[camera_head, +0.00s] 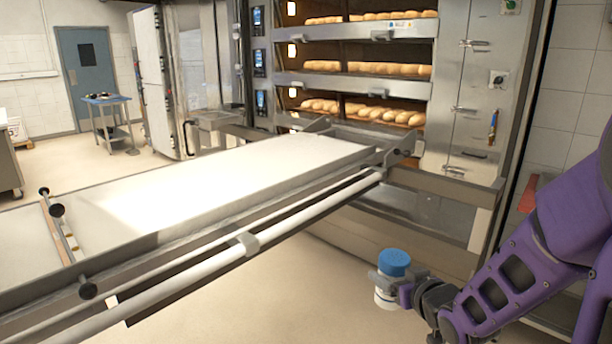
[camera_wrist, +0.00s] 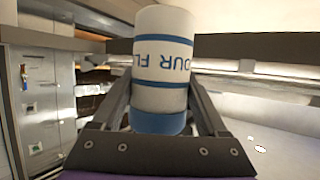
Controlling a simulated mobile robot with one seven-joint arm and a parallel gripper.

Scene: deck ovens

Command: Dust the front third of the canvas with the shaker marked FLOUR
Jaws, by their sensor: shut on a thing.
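The flour shaker (camera_head: 385,298) is a white cylinder with a blue lid, and it stands upright in my gripper (camera_head: 397,287), off to the right of the loader and lower than its side rail. In the wrist view the shaker (camera_wrist: 162,65) fills the middle, with blue bands and part of the word FLOUR showing upside down. My gripper (camera_wrist: 160,110) is shut on it, one finger on each side. The white canvas (camera_head: 215,185) lies bare on the long loader that runs towards the oven. I see no flour for certain on it.
A metal frame and a white rail (camera_head: 310,210) run along the canvas's near side. A crossbar with knobs (camera_head: 58,225) spans the loader at left. The deck oven (camera_head: 355,90) holds several loaves behind. A blue-topped cart (camera_head: 106,99) stands far left. Floor below the rail is clear.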

